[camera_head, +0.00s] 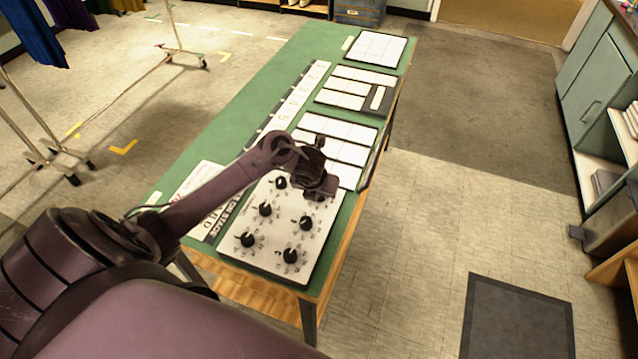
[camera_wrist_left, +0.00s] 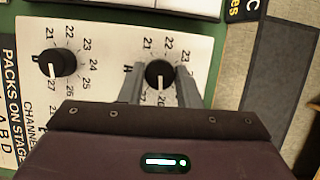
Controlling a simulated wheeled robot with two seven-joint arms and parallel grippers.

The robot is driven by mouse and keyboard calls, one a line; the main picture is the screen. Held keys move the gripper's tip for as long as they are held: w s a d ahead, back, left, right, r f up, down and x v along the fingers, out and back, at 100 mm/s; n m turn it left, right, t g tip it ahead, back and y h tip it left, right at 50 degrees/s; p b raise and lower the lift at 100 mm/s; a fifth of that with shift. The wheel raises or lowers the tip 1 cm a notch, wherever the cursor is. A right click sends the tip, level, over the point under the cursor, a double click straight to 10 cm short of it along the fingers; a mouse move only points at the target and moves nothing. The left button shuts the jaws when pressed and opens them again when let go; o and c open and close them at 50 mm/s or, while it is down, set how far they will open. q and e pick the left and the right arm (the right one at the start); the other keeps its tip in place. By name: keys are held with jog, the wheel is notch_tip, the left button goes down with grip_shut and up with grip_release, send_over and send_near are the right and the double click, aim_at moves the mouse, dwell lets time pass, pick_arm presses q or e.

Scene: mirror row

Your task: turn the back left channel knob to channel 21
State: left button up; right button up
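A white panel (camera_head: 279,225) carries several black knobs with numbered dials. My left gripper (camera_head: 318,187) is over the back right part of the panel. In the left wrist view, the gripper's fingers (camera_wrist_left: 160,78) stand on either side of the back right knob (camera_wrist_left: 160,73), close to its edges. I cannot tell whether they touch it. That knob's mark seems to point down. My right gripper is not in view.
The panel lies at the near end of a long green table (camera_head: 215,130). A sign reading "PACKS ON STAGE" (camera_wrist_left: 10,100) lies beside the panel's left edge. White card grids (camera_head: 345,140) lie beyond it. The floor right of the table is clear near it.

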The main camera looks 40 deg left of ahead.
pick_arm(q)
jog(key=c, duration=0.3)
jog(key=shift+c, duration=0.2)
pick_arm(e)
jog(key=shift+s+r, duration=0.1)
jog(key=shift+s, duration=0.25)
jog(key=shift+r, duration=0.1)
